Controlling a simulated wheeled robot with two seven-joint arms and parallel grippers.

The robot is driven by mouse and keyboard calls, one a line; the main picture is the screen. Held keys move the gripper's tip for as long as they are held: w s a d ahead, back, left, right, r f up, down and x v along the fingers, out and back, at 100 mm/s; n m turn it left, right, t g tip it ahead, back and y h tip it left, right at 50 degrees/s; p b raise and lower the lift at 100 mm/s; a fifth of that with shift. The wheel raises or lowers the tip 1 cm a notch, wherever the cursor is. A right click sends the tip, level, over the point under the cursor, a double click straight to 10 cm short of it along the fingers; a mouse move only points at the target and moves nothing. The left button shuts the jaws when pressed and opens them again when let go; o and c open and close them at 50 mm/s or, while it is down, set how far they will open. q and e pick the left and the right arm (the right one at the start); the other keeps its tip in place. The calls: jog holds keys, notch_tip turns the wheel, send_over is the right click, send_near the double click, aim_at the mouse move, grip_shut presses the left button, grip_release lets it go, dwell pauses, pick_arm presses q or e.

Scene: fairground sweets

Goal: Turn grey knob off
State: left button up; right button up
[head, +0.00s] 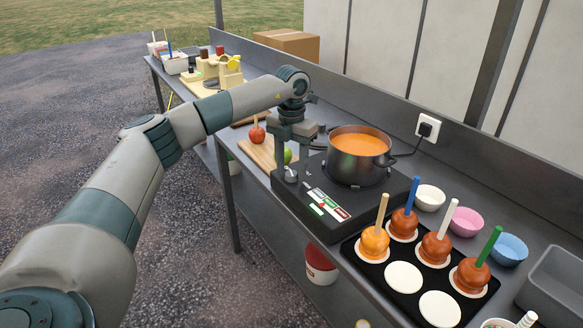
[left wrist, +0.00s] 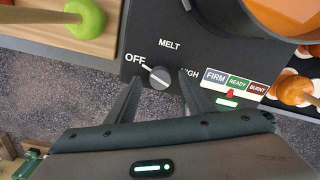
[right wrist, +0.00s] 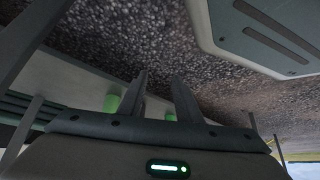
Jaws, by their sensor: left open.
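The grey knob (left wrist: 159,77) is on the front of the black cooker (left wrist: 135,30), between the OFF and HIGH labels with MELT above. Its white line slants toward OFF. My left gripper (left wrist: 159,88) is open, with a finger on either side just below the knob; I cannot tell whether they touch it. In the head view the knob (head: 291,174) shows under my left gripper (head: 291,155). A pot (head: 358,158) of orange caramel stands on the cooker. My right gripper (right wrist: 158,85) is open and empty over the gravel, away from the counter.
A red marker (left wrist: 229,94) points at READY on the cooker's strip. A green apple (left wrist: 88,18) lies on a wooden board left of the cooker. Several coated apples stand in a black tray (head: 376,277) at the front right, near small bowls (head: 467,222).

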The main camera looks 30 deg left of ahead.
aim_at(291, 173)
pick_arm(q)
notch_tip(291, 173, up, 17)
jog(key=b, duration=0.1)
jog(key=shift+b, duration=0.35)
pick_arm(e)
jog(key=shift+s+d+f+g, duration=0.7)
jog(key=shift+s+d+f, duration=0.05)
jog(key=shift+d, duration=0.15)
jog(key=shift+s, duration=0.15)
pick_arm(q)
jog(key=shift+s, duration=0.1)
pick_arm(e)
jog(key=shift+w, duration=0.2)
